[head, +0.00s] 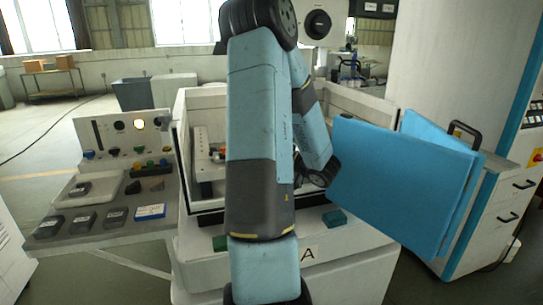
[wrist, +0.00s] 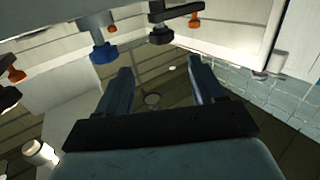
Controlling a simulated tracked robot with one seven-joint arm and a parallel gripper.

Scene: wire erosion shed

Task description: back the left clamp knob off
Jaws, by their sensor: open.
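In the wrist view my gripper (wrist: 160,72) is open, with its two dark fingers apart and nothing between them. Just beyond the left fingertip is a blue knob (wrist: 103,52) on a grey stem. A dark knob (wrist: 160,35) is farther up, with a small orange knob (wrist: 195,22) beside it. At the left edge are another orange knob (wrist: 16,75) and a dark knob (wrist: 8,97). I cannot tell which is the left clamp knob. No knob is touched by the fingers, as far as I see. In the head view my arm hides the gripper's fingers.
The white machine tank (head: 187,120) stands around a partly hidden fixture (head: 202,150). Blue doors (head: 400,185) stand open at the right. At the left is a side table (head: 125,228) with several grey blocks and a white tray (head: 110,187). Pale tank walls show in the wrist view.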

